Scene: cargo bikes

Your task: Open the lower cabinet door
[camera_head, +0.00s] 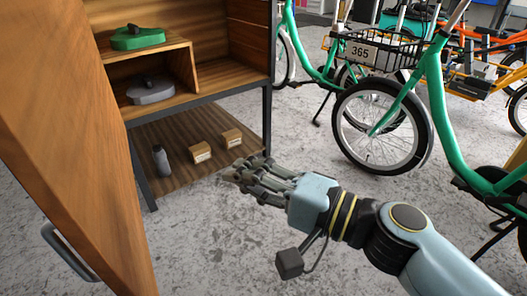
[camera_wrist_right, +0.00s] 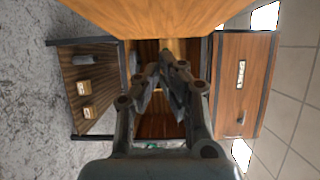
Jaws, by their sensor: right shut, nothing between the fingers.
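The wooden cabinet door (camera_head: 75,150) stands swung wide open at the left of the head view, with its grey bar handle (camera_head: 68,252) low on it. A wooden panel, apparently this door, also fills the top of the wrist view (camera_wrist_right: 160,14). The cabinet interior (camera_head: 205,75) is exposed. My right gripper (camera_head: 240,171) is shut and empty, in front of the cabinet's lower right side and apart from the door handle. Its fingers (camera_wrist_right: 167,75) point towards the cabinet in the wrist view. My left gripper is not in view.
Inside the cabinet are a green object (camera_head: 137,38) and a grey one (camera_head: 150,91). The bottom shelf (camera_head: 180,172) bears a grey bottle (camera_head: 161,160) and two small boxes (camera_head: 200,152). A green bike (camera_head: 430,100) stands at right. Concrete floor is clear in front.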

